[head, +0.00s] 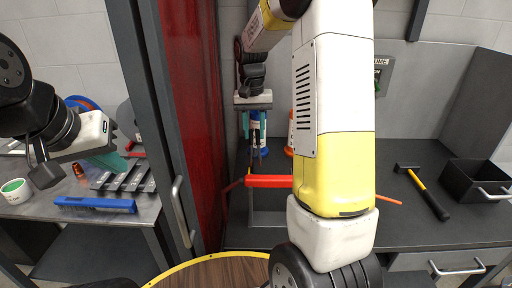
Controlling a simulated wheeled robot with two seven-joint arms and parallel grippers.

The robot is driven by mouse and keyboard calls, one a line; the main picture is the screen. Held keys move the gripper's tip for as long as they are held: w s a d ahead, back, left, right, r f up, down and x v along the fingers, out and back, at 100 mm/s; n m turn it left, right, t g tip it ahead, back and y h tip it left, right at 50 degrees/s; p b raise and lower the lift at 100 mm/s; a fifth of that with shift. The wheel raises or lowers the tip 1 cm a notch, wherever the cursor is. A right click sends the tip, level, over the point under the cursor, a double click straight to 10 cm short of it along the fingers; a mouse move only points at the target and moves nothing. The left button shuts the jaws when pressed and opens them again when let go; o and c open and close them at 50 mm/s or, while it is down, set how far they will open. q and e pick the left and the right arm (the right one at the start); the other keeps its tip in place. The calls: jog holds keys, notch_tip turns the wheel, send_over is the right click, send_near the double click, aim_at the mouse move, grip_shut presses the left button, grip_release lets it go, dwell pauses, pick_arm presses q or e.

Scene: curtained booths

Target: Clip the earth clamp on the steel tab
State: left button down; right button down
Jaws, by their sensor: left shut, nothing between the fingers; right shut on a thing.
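My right gripper (254,133) points down above the grey bench in the middle. Its teal fingers are shut on a small dark thing with blue and pale parts, seemingly the earth clamp (256,152). It is small and partly hidden by the fingers, so its jaws cannot be made out. I cannot pick out the steel tab. My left gripper (123,164) is shut and empty, with teal fingertips above the left table, well away from the clamp.
A red bar (268,181) lies just below the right gripper. A hammer (425,192) and a black bin (478,182) stand on the right bench. A blue brush-like tool (95,204) lies on the left table. A grey post and red curtain (190,110) divide the booths.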

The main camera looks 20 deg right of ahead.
jog(key=s+d+r+h, duration=0.1)
jog(key=d+r, duration=0.1)
jog(key=d, duration=0.3)
jog(key=s+d+r, duration=0.1)
jog(key=d, duration=0.5)
jog(key=shift+s+r+h, duration=0.3)
jog(key=shift+r+h, duration=0.1)
jog(key=shift+f, duration=0.1)
notch_tip(320, 180, down, 10)
jog(key=shift+r, duration=0.2)
dwell(0.7)
dwell(0.4)
